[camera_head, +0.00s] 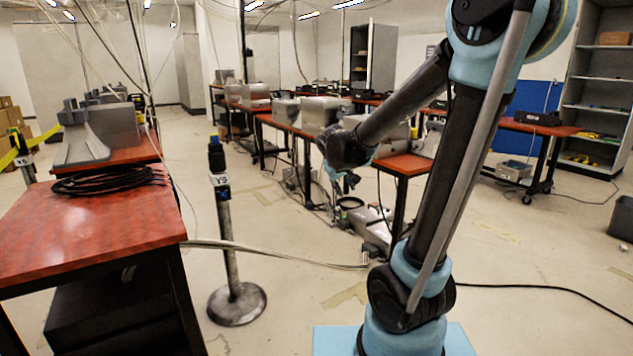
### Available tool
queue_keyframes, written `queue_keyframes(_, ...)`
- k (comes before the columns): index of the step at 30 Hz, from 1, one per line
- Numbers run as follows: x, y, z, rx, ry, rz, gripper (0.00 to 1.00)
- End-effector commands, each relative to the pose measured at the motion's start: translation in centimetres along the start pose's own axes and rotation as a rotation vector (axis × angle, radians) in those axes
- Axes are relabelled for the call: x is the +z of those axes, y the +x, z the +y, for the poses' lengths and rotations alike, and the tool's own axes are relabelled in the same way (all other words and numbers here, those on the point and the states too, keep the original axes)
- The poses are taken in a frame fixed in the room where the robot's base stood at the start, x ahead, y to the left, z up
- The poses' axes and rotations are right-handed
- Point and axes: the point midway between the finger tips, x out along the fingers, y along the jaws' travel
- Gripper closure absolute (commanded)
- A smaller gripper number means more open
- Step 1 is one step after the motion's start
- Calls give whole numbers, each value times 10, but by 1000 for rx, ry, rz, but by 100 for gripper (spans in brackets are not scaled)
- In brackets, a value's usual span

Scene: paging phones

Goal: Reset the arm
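My arm rises from its light blue base at the lower right, bends at the top edge of the head view and reaches down and left to the middle of the picture. My gripper (343,188) hangs below the dark wrist, in the air in front of the back tables. Its fingers are small and blend into the clutter behind, so I cannot tell whether they are open or shut. I see no object clearly held in it.
A red-topped table (90,232) with a black cable coil (108,180) stands at the left. Cables cross the floor. A red table (402,164) stands behind my gripper; shelves (598,100) are at right.

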Motion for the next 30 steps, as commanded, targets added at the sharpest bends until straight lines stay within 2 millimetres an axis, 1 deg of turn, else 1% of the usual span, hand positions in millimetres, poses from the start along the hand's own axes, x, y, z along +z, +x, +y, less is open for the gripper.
queue_keyframes(1,17,-5,8,-6,18,-24,70)
queue_keyframes(6,68,-21,23,-39,72,-97,70)
queue_keyframes(8,86,-27,26,-52,91,-123,70)
queue_keyframes(9,98,-30,28,-60,105,-139,70)
queue_keyframes(14,146,-44,31,-98,155,-201,70)
queue_keyframes(15,158,-48,30,-108,168,-216,70)
queue_keyframes(22,222,-66,21,-171,239,-295,70)
queue_keyframes(27,266,-77,7,-223,292,-347,70)
queue_keyframes(30,287,-82,-3,-252,320,-371,70)
